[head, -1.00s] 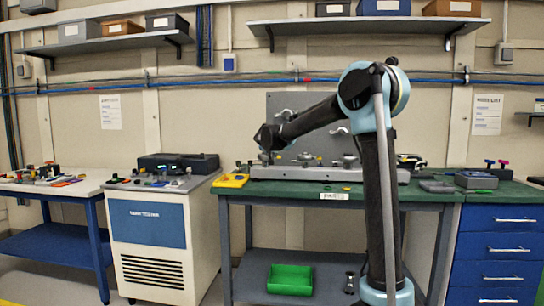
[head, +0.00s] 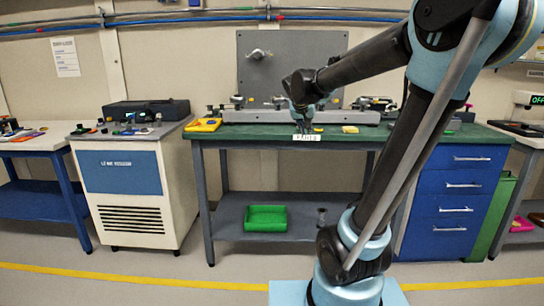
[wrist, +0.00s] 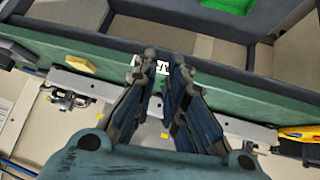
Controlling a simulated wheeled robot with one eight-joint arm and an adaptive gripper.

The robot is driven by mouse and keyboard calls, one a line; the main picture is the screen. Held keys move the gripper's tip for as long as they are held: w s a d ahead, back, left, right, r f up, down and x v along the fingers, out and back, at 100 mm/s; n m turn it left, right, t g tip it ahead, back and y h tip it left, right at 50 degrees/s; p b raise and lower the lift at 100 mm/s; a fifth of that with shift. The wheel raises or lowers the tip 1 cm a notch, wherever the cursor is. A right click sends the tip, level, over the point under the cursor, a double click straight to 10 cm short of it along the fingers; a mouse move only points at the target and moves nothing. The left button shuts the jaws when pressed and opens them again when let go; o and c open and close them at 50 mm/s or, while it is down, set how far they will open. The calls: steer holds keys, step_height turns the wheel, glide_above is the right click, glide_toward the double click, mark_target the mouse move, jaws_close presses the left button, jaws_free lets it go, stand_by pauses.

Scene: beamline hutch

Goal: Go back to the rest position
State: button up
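My gripper (head: 305,122) hangs from my outstretched arm over the front edge of the green-topped workbench (head: 350,133), by a white label (head: 307,138) in the head view. In the wrist view my gripper (wrist: 165,60) points at the same front edge. Its two dark fingers stand a little apart at the tips, with the label showing between them and nothing held. My arm is bent and still reaches out toward the bench.
A long grey rail fixture (head: 350,116) lies along the back of the bench. A yellow piece (head: 204,125) is at its left end. A green bin (head: 265,219) sits on the lower shelf. A white cabinet (head: 130,190) stands left, blue drawers (head: 455,200) right. Floor in front is clear.

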steer(key=s+d+f+g+y, duration=0.1)
steer(key=s+d+f+g, duration=0.1)
steer(key=s+f, duration=0.5)
steer(key=s+d+f+n+g+y, duration=0.1)
steer(key=s+f, duration=0.6)
steer(key=s, duration=0.8)
steer(key=s+d+f+g, duration=0.2)
steer(key=s+f, duration=0.6)
steer(key=s, duration=0.3)
steer(key=shift+d+n+g+y, duration=0.35)
steer(key=shift+n+g+y, duration=0.05)
steer(key=shift+w+f, duration=0.15)
steer(key=shift+w, duration=0.35)
